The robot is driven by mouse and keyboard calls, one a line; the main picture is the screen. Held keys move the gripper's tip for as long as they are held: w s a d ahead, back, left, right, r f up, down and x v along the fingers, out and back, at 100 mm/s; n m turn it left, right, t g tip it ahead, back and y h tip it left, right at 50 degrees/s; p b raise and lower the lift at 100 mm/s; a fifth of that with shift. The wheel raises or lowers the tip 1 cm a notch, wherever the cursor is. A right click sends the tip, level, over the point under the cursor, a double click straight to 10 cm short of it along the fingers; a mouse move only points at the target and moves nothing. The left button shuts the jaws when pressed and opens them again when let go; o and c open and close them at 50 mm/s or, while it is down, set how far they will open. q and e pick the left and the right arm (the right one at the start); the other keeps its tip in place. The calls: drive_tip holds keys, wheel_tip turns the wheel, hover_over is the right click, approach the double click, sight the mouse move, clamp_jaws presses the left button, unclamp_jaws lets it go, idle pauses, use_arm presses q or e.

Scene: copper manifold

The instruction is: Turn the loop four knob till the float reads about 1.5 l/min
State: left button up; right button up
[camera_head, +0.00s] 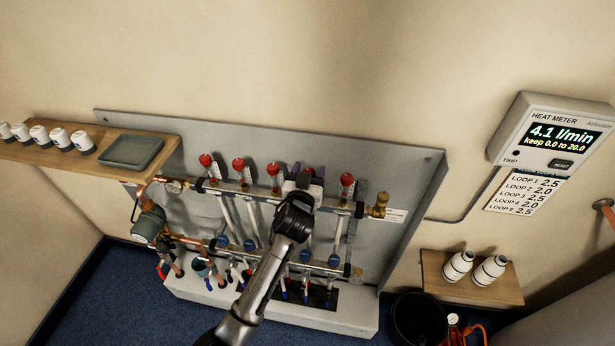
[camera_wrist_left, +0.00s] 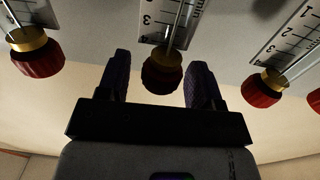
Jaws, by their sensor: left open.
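The manifold (camera_head: 240,186) has a row of red knobs with float gauges. In the head view, red knobs show at the left (camera_head: 206,160), (camera_head: 238,164), (camera_head: 273,168) and at the right end (camera_head: 347,179). The fourth place is hidden behind my left gripper (camera_head: 308,176). In the left wrist view, a dark red knob (camera_wrist_left: 162,78) sits between the open fingers of my left gripper (camera_wrist_left: 160,68), with a gap on each side. Its gauge scale (camera_wrist_left: 162,22) shows a 3 and a 4; the float reading cannot be made out. My right gripper is not in view.
Neighbouring knobs flank the fingers closely in the wrist view, left (camera_wrist_left: 38,60) and right (camera_wrist_left: 263,88). The heat meter (camera_head: 508,128) reads 4.1 l/min above a loop chart (camera_head: 526,192). A shelf with a tray (camera_head: 131,151) stands left; a shelf with two bottles (camera_head: 473,268) right.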

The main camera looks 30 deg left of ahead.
use_arm(q)
drive_tip(key=p+v, duration=0.1)
drive_tip(key=v, duration=1.2)
drive_tip(key=shift+s+d, duration=0.15)
drive_tip(key=shift+s, duration=0.2)
drive_tip(key=s+d+f+m+g+h, duration=0.1)
drive_tip(key=s+f+m+g+h, duration=0.1)
drive_tip(key=s+f+g, duration=0.6)
drive_tip(key=s+f+m+g+h, duration=0.1)
drive_tip(key=s+f, duration=0.2)
drive_tip(key=s, duration=1)
drive_tip(key=s+d+f+m+g+h, duration=0.1)
drive_tip(key=s+f+m+g+h, duration=0.1)
drive_tip(key=s+f+g, duration=0.6)
wheel_tip(320, 180, up, 35)
drive_tip(key=s+t+p, duration=0.1)
drive_tip(key=t+p, duration=0.2)
drive_tip(key=p, duration=2.9)
drive_tip(key=shift+s+p, duration=0.15)
drive_tip(key=shift+p, duration=0.25)
